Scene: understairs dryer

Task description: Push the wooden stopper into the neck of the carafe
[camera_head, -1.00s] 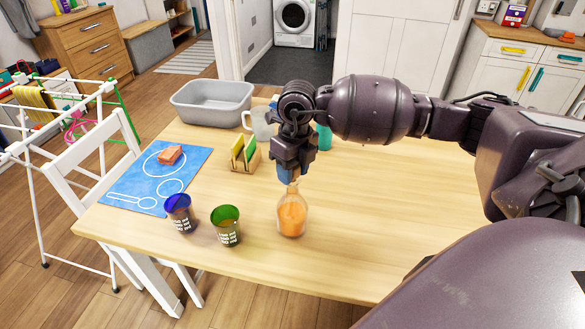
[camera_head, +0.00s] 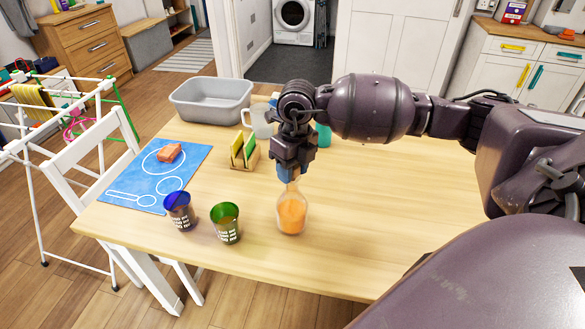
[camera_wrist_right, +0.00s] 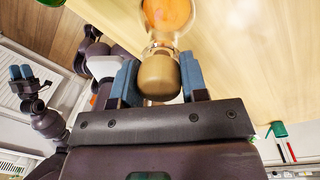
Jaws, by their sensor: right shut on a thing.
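The glass carafe (camera_head: 292,213), with orange contents, stands upright near the table's front edge. The wooden stopper (camera_wrist_right: 158,76) is a rounded light-brown piece between the blue fingers of my right gripper (camera_wrist_right: 158,82). The right gripper (camera_head: 289,173) is shut on it and points down directly over the carafe. In the right wrist view the stopper's far end meets the carafe's mouth (camera_wrist_right: 163,47). How deep it sits in the neck I cannot tell. My left gripper (camera_wrist_right: 20,73) shows small at the left of the wrist view, apart from the carafe; its opening is unclear.
A green cup (camera_head: 226,222) and a blue cup (camera_head: 179,211) stand left of the carafe. A sponge holder (camera_head: 245,155), a pitcher (camera_head: 260,121), a grey basin (camera_head: 212,99) and a blue mat (camera_head: 133,187) are farther away. The table's right side (camera_head: 400,200) is clear.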

